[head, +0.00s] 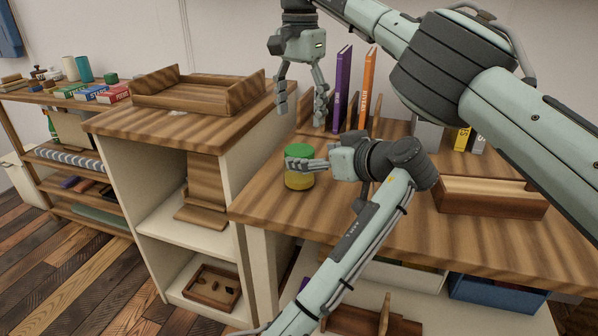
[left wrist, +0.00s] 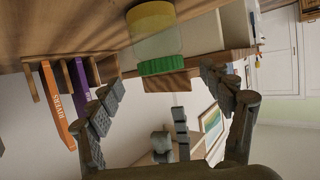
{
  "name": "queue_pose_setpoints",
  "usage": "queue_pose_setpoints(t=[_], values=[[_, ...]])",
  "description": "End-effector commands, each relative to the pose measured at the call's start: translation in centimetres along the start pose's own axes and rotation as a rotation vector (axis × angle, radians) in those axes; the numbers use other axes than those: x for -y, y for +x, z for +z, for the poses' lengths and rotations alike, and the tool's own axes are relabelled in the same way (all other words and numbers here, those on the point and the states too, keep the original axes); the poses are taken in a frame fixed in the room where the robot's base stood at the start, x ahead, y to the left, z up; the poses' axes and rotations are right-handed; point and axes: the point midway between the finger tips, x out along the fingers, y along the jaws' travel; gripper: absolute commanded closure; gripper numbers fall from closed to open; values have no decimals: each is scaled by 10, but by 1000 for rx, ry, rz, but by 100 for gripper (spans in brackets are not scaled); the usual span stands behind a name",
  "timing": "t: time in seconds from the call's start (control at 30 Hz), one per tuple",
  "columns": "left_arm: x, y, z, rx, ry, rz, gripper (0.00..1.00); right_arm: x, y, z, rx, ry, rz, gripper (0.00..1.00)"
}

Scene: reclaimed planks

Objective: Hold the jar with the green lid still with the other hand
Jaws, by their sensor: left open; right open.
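The jar with the green lid (head: 299,181) stands upright at the left end of the wooden worktop, with yellow contents showing below the lid. My left gripper (head: 303,164) is at the jar, one finger crossing in front of it at lid height. In the left wrist view the jar (left wrist: 156,40) appears upside down, ahead of the open fingers and between their lines. No contact shows; part of the jar is hidden in the head view. My right gripper (head: 301,112) is open and empty, pointing down above and behind the jar.
A purple book (head: 342,88) and an orange book (head: 367,88) stand behind the jar. A wooden box (head: 490,208) sits at the right on the worktop. A wooden tray (head: 195,92) rests on the left cabinet. The worktop's front left is clear.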

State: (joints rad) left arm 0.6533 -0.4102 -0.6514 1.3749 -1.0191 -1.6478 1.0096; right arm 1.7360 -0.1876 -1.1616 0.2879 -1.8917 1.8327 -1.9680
Motion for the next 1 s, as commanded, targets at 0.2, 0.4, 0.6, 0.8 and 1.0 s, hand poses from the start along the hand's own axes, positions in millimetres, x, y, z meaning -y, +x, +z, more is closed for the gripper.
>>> queue_pose_setpoints(t=[0.2, 0.4, 0.6, 0.8, 1.0], values=[[0, 35, 1, 1, 1, -2, 20, 0, 0, 0, 0, 0, -1, 28], [0, 55, 0, 0, 1, 0, 20, 0, 0, 0, 1, 0, -1, 28], [0, 60, 0, 0, 0, 0, 20, 0, 0, 0, 1, 0, -1, 28], [0, 60, 0, 0, 0, 0, 24, 0, 0, 0, 1, 0, -1, 28], [0, 60, 0, 0, 0, 0, 49, 0, 0, 0, 1, 0, -1, 28]])
